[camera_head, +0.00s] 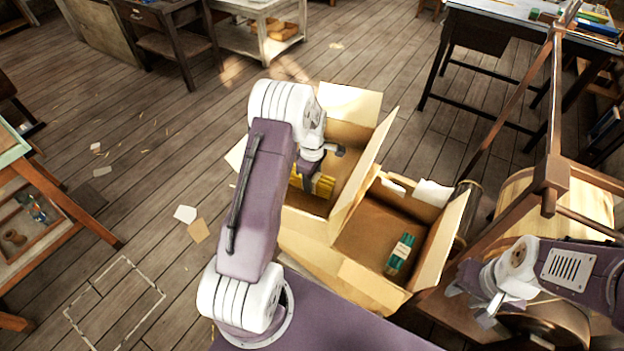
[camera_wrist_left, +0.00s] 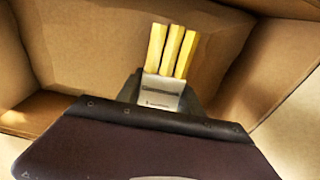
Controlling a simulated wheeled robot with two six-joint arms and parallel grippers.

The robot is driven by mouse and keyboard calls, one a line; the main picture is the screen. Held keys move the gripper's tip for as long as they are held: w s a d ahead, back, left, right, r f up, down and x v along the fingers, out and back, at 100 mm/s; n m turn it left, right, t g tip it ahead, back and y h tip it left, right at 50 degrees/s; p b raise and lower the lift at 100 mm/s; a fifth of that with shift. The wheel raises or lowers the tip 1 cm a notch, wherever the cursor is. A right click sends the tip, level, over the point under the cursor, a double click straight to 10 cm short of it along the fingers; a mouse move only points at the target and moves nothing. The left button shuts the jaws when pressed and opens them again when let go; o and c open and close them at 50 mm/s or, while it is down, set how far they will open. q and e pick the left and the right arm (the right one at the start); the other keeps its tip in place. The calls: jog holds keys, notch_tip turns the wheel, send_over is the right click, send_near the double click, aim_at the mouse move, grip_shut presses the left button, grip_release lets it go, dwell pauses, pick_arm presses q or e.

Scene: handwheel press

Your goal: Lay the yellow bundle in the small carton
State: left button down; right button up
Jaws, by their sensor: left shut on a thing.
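The yellow bundle (camera_head: 322,184) is a set of yellow sticks with a pale band, seen inside the left carton (camera_head: 350,140). It also shows in the left wrist view (camera_wrist_left: 172,50), with brown carton walls around it. My left gripper (camera_head: 310,179) reaches down into that carton and is shut on the bundle. My arm hides part of the carton and the bundle. A second carton (camera_head: 372,222) stands open to its right and holds a green bundle (camera_head: 400,254) with a pale label. My right gripper (camera_head: 472,304) looks open and empty, right of the cartons.
Raised carton flaps (camera_head: 440,240) stand between and beside the two boxes. A wooden frame with a round drum (camera_head: 555,200) is at the right. A dark desk (camera_head: 500,30) is at the back right. Bare floor lies left of my left arm, with paper scraps (camera_head: 186,214).

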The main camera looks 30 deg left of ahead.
pick_arm(q)
jog(key=c, duration=0.8)
grip_release()
jog(key=shift+o, duration=0.2)
jog(key=shift+r, duration=0.25)
notch_tip(320, 180, up, 13)
jog(key=p, duration=0.1)
jog(key=shift+f, duration=0.2)
